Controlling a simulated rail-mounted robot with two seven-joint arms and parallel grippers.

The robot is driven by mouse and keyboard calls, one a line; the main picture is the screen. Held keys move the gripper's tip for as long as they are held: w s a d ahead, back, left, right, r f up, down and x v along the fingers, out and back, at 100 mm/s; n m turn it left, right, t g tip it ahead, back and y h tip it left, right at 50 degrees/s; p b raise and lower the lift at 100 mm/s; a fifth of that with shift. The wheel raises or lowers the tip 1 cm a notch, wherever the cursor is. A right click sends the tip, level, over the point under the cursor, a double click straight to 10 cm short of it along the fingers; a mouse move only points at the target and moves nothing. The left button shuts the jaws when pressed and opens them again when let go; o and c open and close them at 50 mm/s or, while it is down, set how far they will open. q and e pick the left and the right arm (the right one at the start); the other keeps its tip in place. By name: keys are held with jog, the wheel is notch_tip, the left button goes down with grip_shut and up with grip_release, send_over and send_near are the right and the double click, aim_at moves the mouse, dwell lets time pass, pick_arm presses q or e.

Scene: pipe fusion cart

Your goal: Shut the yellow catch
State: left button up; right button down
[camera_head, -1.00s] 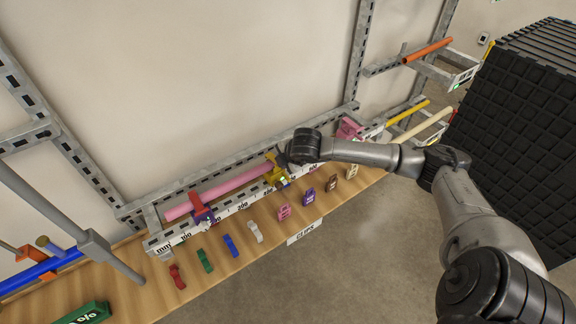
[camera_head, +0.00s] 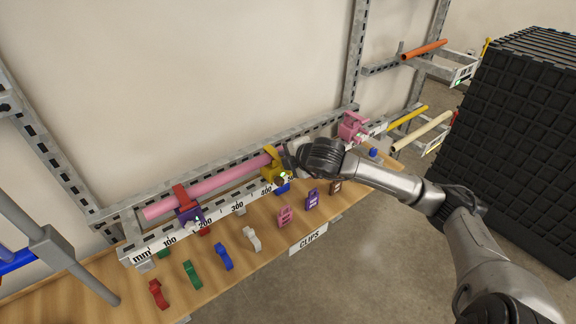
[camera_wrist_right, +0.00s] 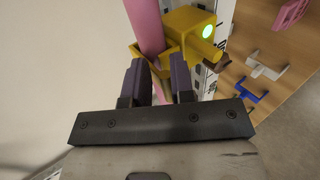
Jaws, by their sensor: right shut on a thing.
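The yellow catch (camera_head: 276,173) sits on the ruled rail (camera_head: 222,217), with its yellow strap reaching over the pink pipe (camera_head: 215,179). It is close in the right wrist view (camera_wrist_right: 185,33), with a lit green spot on its body. I cannot tell whether its strap is fully latched. My right gripper (camera_head: 289,158) is right beside the catch, on its right side. My left gripper is not in view.
A purple catch with a red strap (camera_head: 187,206) sits farther left on the pipe. Several coloured clips, such as the white one (camera_head: 251,238), stand on the wooden shelf in front. A pink catch (camera_head: 352,127) is at the right. A black crate stack (camera_head: 520,140) stands far right.

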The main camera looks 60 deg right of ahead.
jog(key=shift+f+g, duration=0.3)
jog(key=shift+f, duration=0.65)
jog(key=c, duration=1.1)
grip_release()
jog(key=shift+d+r, duration=0.1)
jog(key=shift+c, duration=0.2)
jog(key=shift+r, duration=0.1)
jog(key=shift+r, duration=0.15)
jog(key=shift+s+a+r, duration=0.25)
jog(key=shift+s, duration=0.05)
jog(key=p+v, duration=0.1)
jog(key=v, duration=1.2)
jog(key=shift+d, duration=0.1)
